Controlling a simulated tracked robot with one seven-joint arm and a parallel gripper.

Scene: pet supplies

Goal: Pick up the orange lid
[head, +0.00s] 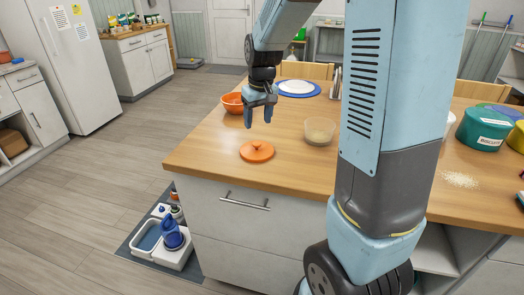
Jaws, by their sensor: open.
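The orange lid (257,151) lies on the wooden counter near its front left edge. It is round with a small raised knob on top. My gripper (258,119) hangs above and slightly behind the lid in the picture, open and empty, with its fingers pointing down. It is apart from the lid. The lid shows in full, with nothing covering it.
An orange bowl (232,104) stands just left of my gripper, partly behind it. A clear bowl (320,131) stands right of the lid. A white plate on a blue mat (312,94) lies behind. A teal canister (483,129) stands at the right. The counter around the lid is clear.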

